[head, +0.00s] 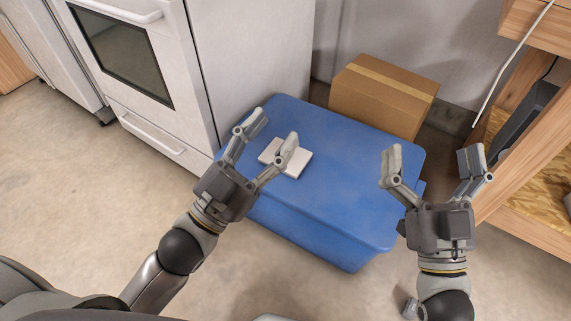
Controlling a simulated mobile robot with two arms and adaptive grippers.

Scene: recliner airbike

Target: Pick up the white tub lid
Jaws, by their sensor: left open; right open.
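A flat white piece (296,163), which looks like the white tub lid, lies on top of a blue bin (340,199). My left gripper (269,138) is open over the left part of the bin, and its right finger covers part of the white piece. I cannot tell how high the gripper is above it. No contact is clear. My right gripper (431,158) is open and empty at the right end of the bin, well apart from the white piece.
A cardboard box (383,95) stands behind the bin against the wall. A white oven (143,60) and cabinet side bound the left. A wooden shelf unit (527,190) stands close to the right of my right gripper. The concrete floor (90,200) at front left is clear.

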